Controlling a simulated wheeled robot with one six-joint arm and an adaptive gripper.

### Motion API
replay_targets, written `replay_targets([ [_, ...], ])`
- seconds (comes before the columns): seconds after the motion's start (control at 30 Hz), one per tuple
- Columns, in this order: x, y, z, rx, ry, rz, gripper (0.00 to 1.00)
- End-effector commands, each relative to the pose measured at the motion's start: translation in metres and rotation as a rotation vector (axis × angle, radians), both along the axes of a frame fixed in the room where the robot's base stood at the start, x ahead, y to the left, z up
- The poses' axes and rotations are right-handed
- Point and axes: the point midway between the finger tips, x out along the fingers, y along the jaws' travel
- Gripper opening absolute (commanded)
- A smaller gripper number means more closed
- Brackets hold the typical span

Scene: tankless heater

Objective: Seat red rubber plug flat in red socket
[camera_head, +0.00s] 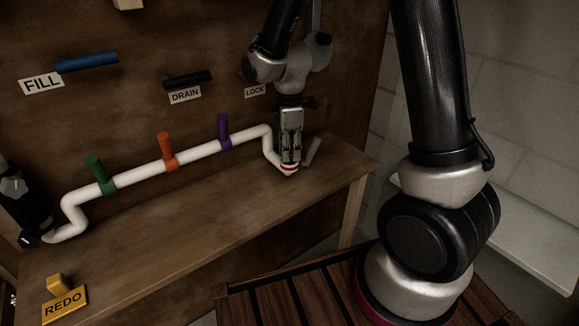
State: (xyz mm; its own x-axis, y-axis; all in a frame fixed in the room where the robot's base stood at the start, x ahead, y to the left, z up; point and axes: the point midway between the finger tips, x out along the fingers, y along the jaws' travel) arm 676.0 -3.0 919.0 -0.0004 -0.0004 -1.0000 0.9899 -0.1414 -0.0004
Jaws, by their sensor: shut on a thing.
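My gripper (290,158) points straight down over the right end of the white pipe. It is shut on a small red piece (289,167), taken to be the red rubber plug, mostly hidden by the fingers. The red shows right at the fingertips, just above the white pipe end (288,174). The red socket cannot be told apart from the plug at this size. I cannot tell whether the plug is flat, tilted or touching its seat.
The white pipe (196,152) carries green (96,170), orange (164,146) and purple (223,128) handles. A grey upright piece (312,152) stands close right of my gripper. The bench (180,215) is clear in front.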

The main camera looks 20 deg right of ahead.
Motion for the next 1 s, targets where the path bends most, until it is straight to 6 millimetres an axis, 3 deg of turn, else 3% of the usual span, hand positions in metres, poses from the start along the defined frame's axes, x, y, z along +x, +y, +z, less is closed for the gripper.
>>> replay_targets([
  [1.0, 0.0001, -0.0003, -0.0060, 0.000, -0.001, 0.000, 0.00],
])
